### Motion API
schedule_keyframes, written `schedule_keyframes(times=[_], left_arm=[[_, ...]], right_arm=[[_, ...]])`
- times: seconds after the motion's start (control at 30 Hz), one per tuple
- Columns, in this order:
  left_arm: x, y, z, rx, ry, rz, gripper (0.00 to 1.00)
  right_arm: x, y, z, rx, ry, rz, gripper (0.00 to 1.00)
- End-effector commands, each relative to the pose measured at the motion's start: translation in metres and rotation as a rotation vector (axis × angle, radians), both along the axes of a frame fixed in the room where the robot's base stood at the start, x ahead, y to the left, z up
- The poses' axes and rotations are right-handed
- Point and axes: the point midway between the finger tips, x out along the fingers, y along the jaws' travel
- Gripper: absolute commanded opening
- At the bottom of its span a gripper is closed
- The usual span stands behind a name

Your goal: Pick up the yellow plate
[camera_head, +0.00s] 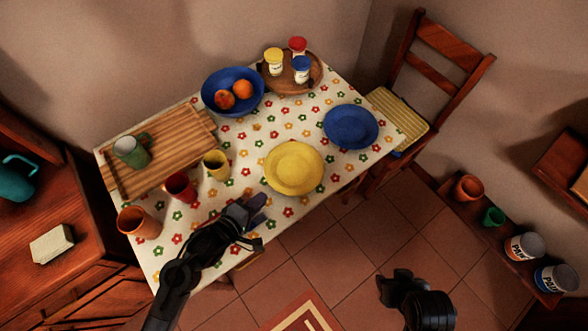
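The yellow plate (294,168) lies on the flowered tablecloth (219,250) near the front right edge of the table. My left gripper (258,217) is over the table's front edge, just below and left of the plate in the view. Its fingers appear spread apart with nothing between them, and they do not touch the plate. My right gripper (396,286) is over the tiled floor, right of the table and well away from the plate. Its fingers are too dark and foreshortened to read.
A blue plate (350,127) lies right of the yellow one. A yellow cup (216,164), a red cup (181,187) and a terracotta cup (139,223) stand to the left. A blue bowl of fruit (217,112) and a chair (436,75) are farther back.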

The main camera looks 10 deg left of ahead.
Motion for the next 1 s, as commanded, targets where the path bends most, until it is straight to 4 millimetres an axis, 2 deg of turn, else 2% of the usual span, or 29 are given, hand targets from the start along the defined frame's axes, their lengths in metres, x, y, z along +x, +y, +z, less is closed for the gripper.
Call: schedule_keyframes(times=[0.1, 0.33, 0.53, 0.7, 1.0], left_arm=[[0.01, -0.005, -0.006, -0.001, -0.001, -0.001, 0.11], [0.019, -0.01, -0.013, 0.0, 0.0, -0.001, 0.11], [0.038, -0.023, -0.027, 0.0, -0.001, -0.002, 0.11], [0.051, -0.028, -0.033, 0.0, 0.0, -0.001, 0.11], [0.053, -0.029, -0.033, 0.001, 0.001, 0.0, 0.11]], right_arm=[[0.0, -0.001, -0.004, -0.002, 0.0, 0.001, 0.43], [0.0, -0.003, -0.01, -0.01, -0.002, 0.006, 0.43], [0.0, -0.003, -0.023, -0.011, -0.002, 0.007, 0.43], [0.001, -0.003, -0.027, -0.01, -0.002, 0.006, 0.43], [0.001, -0.001, -0.027, -0.003, -0.002, 0.001, 0.43]])
